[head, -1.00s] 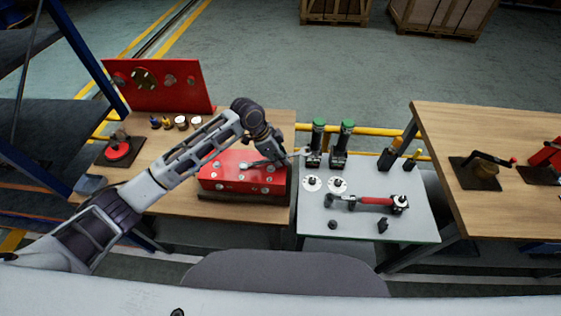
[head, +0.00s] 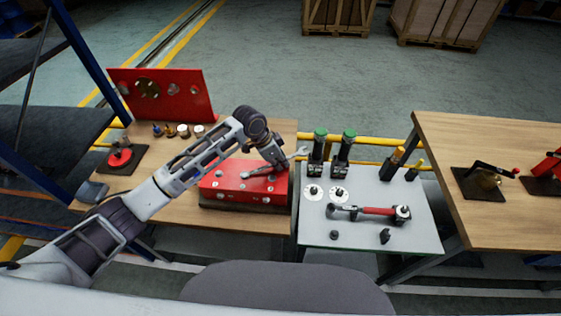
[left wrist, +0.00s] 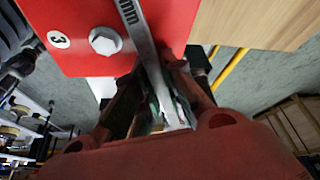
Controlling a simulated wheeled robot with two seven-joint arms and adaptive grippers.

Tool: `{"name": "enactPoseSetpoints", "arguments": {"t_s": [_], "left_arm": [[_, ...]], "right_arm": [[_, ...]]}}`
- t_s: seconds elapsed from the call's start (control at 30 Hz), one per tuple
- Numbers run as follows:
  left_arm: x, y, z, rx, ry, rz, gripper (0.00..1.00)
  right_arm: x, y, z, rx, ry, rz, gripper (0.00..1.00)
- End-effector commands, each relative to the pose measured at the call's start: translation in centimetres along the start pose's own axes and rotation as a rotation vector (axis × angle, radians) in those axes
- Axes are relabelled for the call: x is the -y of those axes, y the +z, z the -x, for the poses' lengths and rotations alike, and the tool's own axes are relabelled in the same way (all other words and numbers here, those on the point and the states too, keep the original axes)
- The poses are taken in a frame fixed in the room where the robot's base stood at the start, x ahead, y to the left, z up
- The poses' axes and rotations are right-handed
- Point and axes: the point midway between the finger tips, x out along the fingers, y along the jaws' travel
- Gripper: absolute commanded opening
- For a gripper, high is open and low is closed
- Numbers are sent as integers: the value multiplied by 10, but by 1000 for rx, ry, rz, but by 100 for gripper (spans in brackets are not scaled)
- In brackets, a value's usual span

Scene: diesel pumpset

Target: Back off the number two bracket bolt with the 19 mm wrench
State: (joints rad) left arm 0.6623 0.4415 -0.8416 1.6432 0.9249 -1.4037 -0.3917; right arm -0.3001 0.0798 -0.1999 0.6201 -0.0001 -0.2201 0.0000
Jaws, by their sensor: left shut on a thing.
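My left gripper (head: 277,164) is shut on the wrench (head: 258,172), over the right end of the red block (head: 225,182). One wrench end lies low over the middle of the block's top; the other sticks out past the gripper to the right. In the left wrist view, the wrench shaft (left wrist: 139,27) with "mm" lettering runs up between the fingers and leaves the frame at the top. A hex bolt (left wrist: 105,40) there sits beside a label "3". The number two bolt cannot be made out, nor whether the wrench is seated on it. My right gripper is not in view.
A grey side table (head: 318,233) holds green-topped tools (head: 318,150), white discs (head: 313,192) and a red-handled tool (head: 378,211). A red upright panel (head: 185,95) stands behind the block's left. Another wooden table (head: 470,135) is at the right.

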Motion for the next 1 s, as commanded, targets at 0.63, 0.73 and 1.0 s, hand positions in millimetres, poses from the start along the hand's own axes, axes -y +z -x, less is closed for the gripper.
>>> {"name": "enactPoseSetpoints", "arguments": {"t_s": [0.63,0.73,1.0], "left_arm": [[0,-5,11,-2,-1,-5,0],[-2,-5,11,-4,6,-23,0],[-16,-4,12,-13,51,-124,0]], "right_arm": [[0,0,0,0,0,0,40],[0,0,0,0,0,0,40],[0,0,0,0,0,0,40]]}}
